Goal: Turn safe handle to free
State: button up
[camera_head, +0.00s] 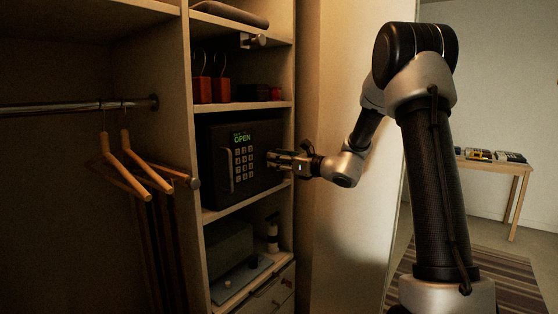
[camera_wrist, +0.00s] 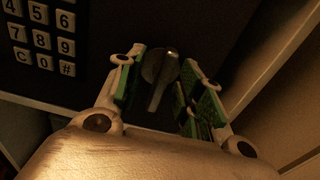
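The dark safe (camera_head: 215,165) stands on a shelf of the wardrobe, its door closed and its display (camera_head: 242,138) reading OPEN in green. Its keypad (camera_head: 244,163) also shows at the upper left of the wrist view (camera_wrist: 40,40). The safe handle (camera_wrist: 158,82), a metal turn knob with a lever, shows in the wrist view between my fingers; in the head view my gripper hides it. My gripper (camera_head: 275,160) is at the right part of the safe door. Its green-padded fingers (camera_wrist: 160,95) are apart, one on each side of the handle, with gaps visible.
Wooden hangers (camera_head: 130,165) hang from a rail at left. Red boxes (camera_head: 211,90) stand on the shelf above the safe. A grey box (camera_head: 229,245) and drawers (camera_head: 270,295) are below. A pale panel (camera_head: 350,230) stands close to the right of my gripper.

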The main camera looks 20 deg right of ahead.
jog(key=shift+s, duration=0.1)
jog(key=v, duration=1.1)
jog(key=shift+s+d, duration=0.25)
jog(key=shift+s, duration=0.05)
